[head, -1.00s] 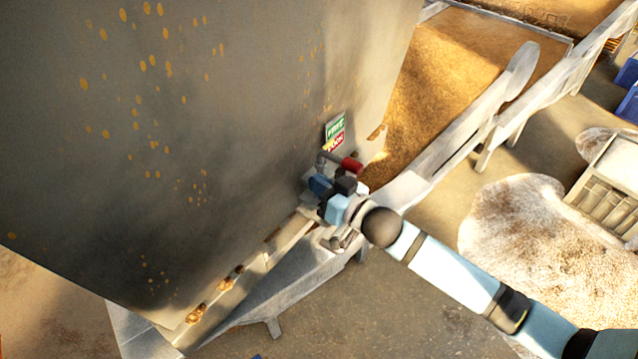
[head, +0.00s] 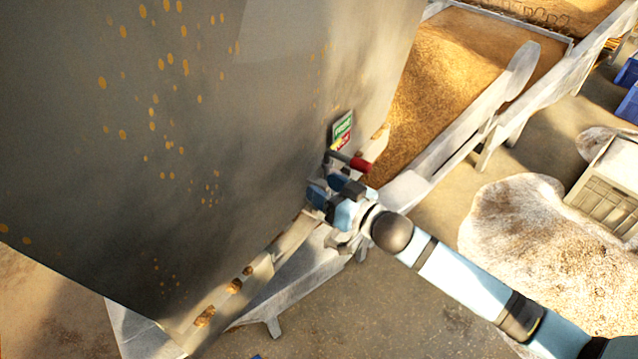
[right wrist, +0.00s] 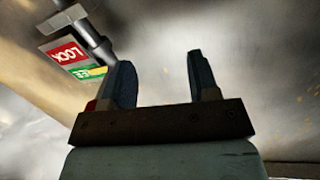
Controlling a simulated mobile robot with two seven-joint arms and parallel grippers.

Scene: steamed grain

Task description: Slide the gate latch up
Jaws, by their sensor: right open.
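The gate latch is a grey metal rod with a red grip (head: 361,164), on the lower right edge of a large spotted metal panel (head: 190,130). A green, yellow and red label (head: 342,128) is just above it. My right gripper (head: 325,188) is open, just below and left of the red grip. In the right wrist view its two fingers (right wrist: 160,78) stand apart with nothing between them. There the latch's metal rod (right wrist: 92,38) and the label (right wrist: 68,55) are up and left of the fingers. A bit of red shows beside the left finger. My left gripper is out of view.
A trough of golden grain (head: 440,85) with a pale wooden rail (head: 500,95) lies behind the panel at right. A grey crate (head: 612,180) and blue boxes (head: 630,105) stand at the far right. Bare floor (head: 400,310) shows below my arm.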

